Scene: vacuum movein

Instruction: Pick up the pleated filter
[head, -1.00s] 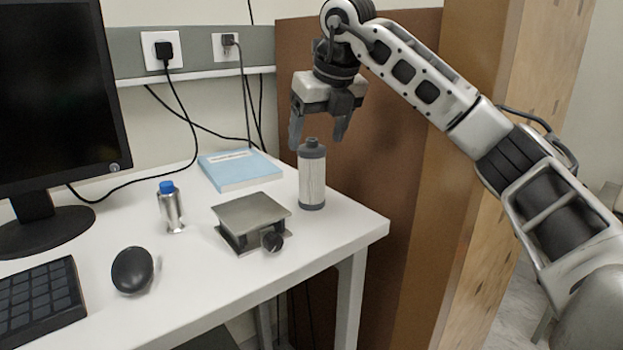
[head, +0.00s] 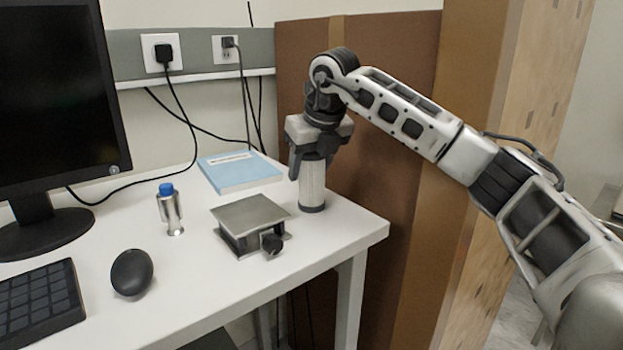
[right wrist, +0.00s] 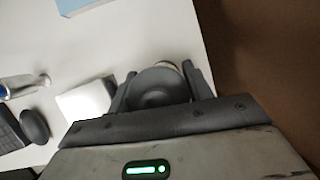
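The pleated filter (head: 312,187) is a white ribbed cylinder with dark grey end caps. It stands upright near the right edge of the white table in the head view. My right gripper (head: 310,172) is directly above it and points down, with its fingers on either side of the filter's top. In the right wrist view, the filter's round grey top (right wrist: 158,88) sits between the two spread fingers (right wrist: 158,82). Small gaps seem to show beside it, and no firm grip is visible. The filter's upper end is hidden by the gripper in the head view. My left gripper is not in view.
A metal lab jack (head: 250,222) stands just left of the filter, and a blue book (head: 240,171) lies behind it. A steel bottle with a blue cap (head: 170,209), a mouse (head: 132,272), a keyboard (head: 38,303) and a monitor (head: 55,95) are further left. A brown panel (head: 375,130) stands close on the right.

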